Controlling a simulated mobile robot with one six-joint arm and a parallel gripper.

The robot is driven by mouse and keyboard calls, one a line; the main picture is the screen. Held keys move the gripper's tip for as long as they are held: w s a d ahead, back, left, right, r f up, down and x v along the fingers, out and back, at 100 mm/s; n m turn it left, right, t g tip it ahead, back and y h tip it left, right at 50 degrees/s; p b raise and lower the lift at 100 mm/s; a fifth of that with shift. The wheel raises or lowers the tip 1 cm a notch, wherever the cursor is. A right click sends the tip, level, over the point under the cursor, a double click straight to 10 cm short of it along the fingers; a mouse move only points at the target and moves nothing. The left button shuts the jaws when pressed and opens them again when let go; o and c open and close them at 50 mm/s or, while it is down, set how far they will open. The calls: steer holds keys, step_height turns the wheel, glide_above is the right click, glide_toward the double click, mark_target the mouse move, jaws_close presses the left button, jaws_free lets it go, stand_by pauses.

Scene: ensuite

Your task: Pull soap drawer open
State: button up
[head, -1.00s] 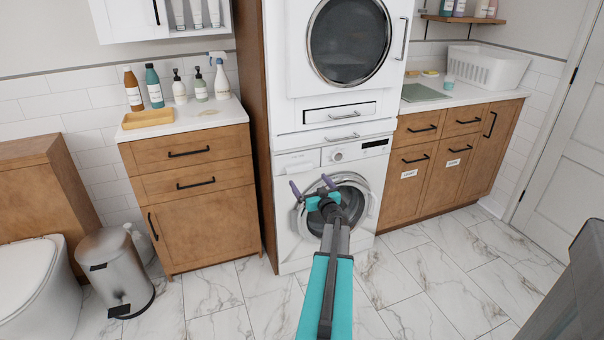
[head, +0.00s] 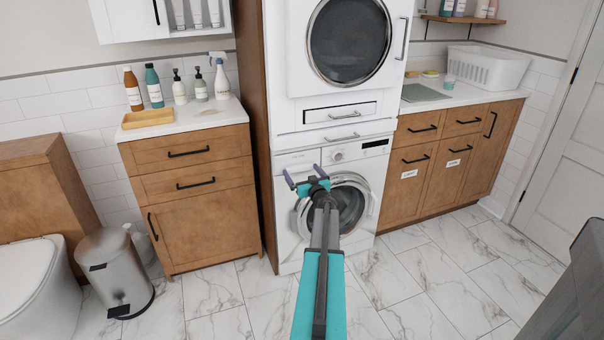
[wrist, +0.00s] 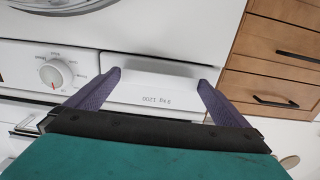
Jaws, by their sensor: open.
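The soap drawer (head: 292,159) is a white panel at the upper left of the front-loading washing machine (head: 291,250). It looks shut, flush with the machine's front. In the wrist view the soap drawer (wrist: 150,95) appears upside down, with small printed text and a pale recessed strip along one edge. My gripper (head: 302,173) is open and empty in front of the drawer. In the wrist view, the purple fingers of my gripper (wrist: 160,79) stand either side of the drawer front. I cannot tell whether they touch it.
A control knob (wrist: 56,75) sits beside the drawer. The round washer door (head: 352,207) is below it. A wooden cabinet (head: 198,228) stands close on the left, a dryer (head: 296,75) above. The marble floor (head: 395,280) in front is clear.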

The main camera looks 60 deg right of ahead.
steer(key=shift+c, duration=0.3)
steer(key=shift+d, duration=0.15)
steer(key=c, duration=1.1)
steer(key=shift+c, duration=0.2)
steer(key=shift+s, duration=0.1)
